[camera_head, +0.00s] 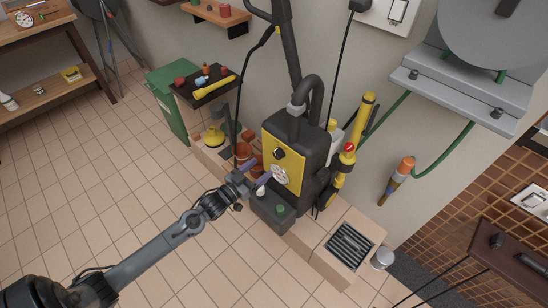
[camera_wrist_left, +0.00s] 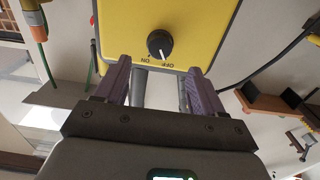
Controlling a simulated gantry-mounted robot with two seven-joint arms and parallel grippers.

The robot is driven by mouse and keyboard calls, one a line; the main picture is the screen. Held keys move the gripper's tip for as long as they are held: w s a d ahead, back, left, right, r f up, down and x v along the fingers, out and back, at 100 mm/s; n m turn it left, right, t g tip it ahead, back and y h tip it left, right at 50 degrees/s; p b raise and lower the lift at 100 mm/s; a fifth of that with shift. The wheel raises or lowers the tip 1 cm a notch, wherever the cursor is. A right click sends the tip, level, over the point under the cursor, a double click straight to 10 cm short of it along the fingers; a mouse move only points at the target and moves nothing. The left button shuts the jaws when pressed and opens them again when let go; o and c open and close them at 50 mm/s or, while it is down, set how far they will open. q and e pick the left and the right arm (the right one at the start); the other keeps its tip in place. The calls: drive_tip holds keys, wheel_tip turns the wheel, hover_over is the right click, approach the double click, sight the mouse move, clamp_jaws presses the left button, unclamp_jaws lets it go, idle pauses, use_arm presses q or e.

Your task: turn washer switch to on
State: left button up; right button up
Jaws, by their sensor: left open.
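The washer (camera_head: 315,150) is a black and yellow machine standing against the wall in the head view. Its switch, a round black knob (camera_wrist_left: 159,43), sits on the yellow panel (camera_wrist_left: 195,25) in the left wrist view. That view shows the panel upside down, with OFF and ON printed beside the knob. The knob's white pointer mark is on the side toward the OFF label. My left gripper (camera_wrist_left: 158,75) is open and empty, its purple fingers spread either side of the knob and apart from it. In the head view it is at the washer's front (camera_head: 262,183).
A green bin (camera_head: 168,105) and a black tray (camera_head: 208,85) of tools stand left of the washer. A yellow lance (camera_head: 352,145) stands at its right. A floor grate (camera_head: 350,245) lies at front right. The tiled floor at left is clear.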

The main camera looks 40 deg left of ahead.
sight(276, 156)
use_arm(q)
drive_tip(key=w+b, duration=0.1)
drive_tip(key=w, duration=0.4)
drive_tip(key=w+b, duration=0.1)
drive_tip(key=w, duration=0.2)
drive_tip(key=shift+w+d+b, duration=0.15)
drive_tip(key=shift+d+b, duration=0.2)
drive_tip(key=c, duration=1.1)
drive_tip(key=shift+o, duration=0.2)
drive_tip(key=shift+r, duration=0.1)
